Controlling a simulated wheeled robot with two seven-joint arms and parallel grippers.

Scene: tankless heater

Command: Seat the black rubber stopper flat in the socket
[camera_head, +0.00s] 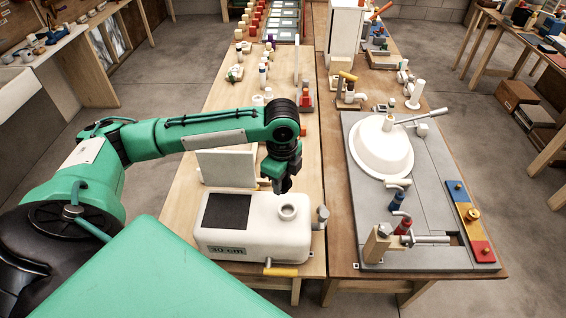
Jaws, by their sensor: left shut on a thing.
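My left gripper (283,186) is black and points straight down at the end of the green arm. It is shut on a small dark thing at its tips, which I take to be the black rubber stopper; it is hard to tell apart from the dark fingers. The round white socket (288,212) stands on top of the white tank (262,250), toward its right. The gripper tips are just behind and above the socket, and I see no contact. My right gripper is not in view.
A black pad (227,211) lies on the tank's left top. A grey fitting (322,213) and a yellow handle (281,271) are at its right and front. A white panel (227,168) stands behind. A white basin (382,148) sits on the right-hand bench.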

